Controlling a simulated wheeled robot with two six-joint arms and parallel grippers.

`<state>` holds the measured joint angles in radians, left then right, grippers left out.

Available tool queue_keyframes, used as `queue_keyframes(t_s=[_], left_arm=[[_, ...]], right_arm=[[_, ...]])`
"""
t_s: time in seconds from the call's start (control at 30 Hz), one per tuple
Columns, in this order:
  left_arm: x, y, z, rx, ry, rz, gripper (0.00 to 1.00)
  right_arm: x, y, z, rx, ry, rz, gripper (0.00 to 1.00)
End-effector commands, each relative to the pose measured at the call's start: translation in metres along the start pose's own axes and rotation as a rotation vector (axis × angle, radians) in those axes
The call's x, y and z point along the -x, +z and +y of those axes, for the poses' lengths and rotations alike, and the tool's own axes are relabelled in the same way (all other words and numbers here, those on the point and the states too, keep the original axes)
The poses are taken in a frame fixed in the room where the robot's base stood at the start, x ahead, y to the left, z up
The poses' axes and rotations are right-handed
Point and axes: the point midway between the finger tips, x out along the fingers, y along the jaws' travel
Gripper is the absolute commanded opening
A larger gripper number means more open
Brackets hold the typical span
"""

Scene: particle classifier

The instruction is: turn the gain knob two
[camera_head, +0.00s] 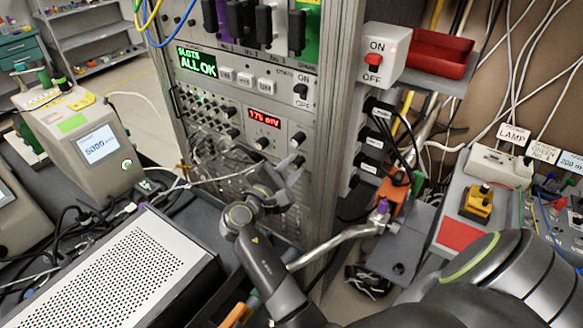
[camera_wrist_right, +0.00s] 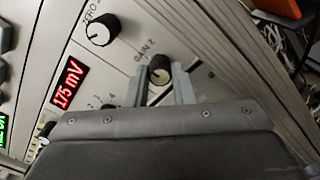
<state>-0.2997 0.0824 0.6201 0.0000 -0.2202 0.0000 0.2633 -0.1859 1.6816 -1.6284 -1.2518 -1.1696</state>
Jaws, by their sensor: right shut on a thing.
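The gain two knob (camera_wrist_right: 159,72) is a black knob with a pale face, labelled "GAIN 2", on a light grey panel in the right wrist view. My right gripper (camera_wrist_right: 160,76) has its two grey fingers on either side of the knob, shut on it. In the head view my right gripper (camera_head: 287,174) reaches the lower right of the rack panel and partly hides the knob area. My left gripper is not in view.
The "ZERO 2" knob (camera_wrist_right: 99,31) is close by on the same panel. The green screen (camera_head: 197,63) reads "SLOTS ALL OK". A perforated white box (camera_head: 130,262) stands at lower left. A switch box (camera_head: 383,55) and red bin (camera_head: 440,52) are right of the rack.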

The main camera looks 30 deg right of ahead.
Motion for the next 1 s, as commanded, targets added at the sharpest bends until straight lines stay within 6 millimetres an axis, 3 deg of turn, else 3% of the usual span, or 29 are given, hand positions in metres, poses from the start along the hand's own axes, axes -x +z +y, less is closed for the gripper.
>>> queue_keyframes(t_s=[0.07, 0.47, 1.0], left_arm=[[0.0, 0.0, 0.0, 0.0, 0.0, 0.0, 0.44], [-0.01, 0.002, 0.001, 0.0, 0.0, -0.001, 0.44], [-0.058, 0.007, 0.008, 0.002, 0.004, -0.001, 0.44]], right_arm=[[0.0, 0.0, 0.0, 0.0, 0.0, 0.0, 0.0], [0.0, -0.002, -0.002, -0.079, -0.001, 0.001, 0.0], [0.0, -0.003, -0.003, -0.54, -0.001, 0.001, 0.0]])
